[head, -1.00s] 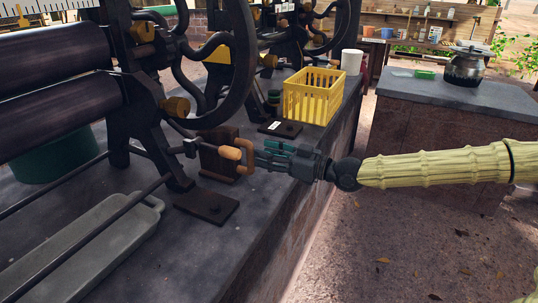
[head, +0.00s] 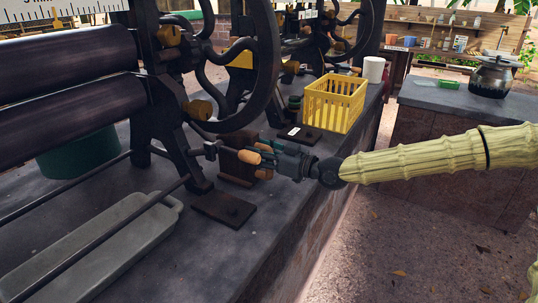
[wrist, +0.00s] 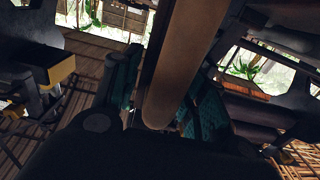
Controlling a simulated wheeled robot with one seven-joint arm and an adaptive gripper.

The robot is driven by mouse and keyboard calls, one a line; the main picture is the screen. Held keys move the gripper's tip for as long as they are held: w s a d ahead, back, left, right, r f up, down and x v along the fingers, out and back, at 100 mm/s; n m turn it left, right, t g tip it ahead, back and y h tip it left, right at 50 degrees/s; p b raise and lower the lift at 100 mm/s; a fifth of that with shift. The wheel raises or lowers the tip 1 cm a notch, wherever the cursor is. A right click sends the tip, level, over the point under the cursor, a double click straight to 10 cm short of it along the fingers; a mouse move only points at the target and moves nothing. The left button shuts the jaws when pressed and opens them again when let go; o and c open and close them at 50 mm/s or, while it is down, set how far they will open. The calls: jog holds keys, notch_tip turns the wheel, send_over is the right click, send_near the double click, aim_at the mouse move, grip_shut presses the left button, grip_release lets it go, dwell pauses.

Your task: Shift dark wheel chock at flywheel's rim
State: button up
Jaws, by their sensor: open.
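The dark brown wheel chock (head: 233,170) stands on the bench below the flywheel's (head: 276,70) rim, in the head view. An orange-brown crank handle (head: 248,156) passes in front of it and hides part of it. My gripper (head: 268,158) is at this handle, to the right of the chock, with its fingers open. In the wrist view a brown rounded bar, apparently the handle (wrist: 178,85), runs between the two teal finger pads of my gripper (wrist: 160,95). I cannot tell whether the pads touch it. The chock cannot be made out in the wrist view.
Dark rollers (head: 65,75) and a grey tray (head: 85,255) lie to the left. A dark foot plate (head: 223,208) sits in front of the chock. A yellow crate (head: 335,102) and a white cup (head: 373,69) stand behind. The bench's front right strip is clear.

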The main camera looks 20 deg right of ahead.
jog(key=shift+x, duration=0.85)
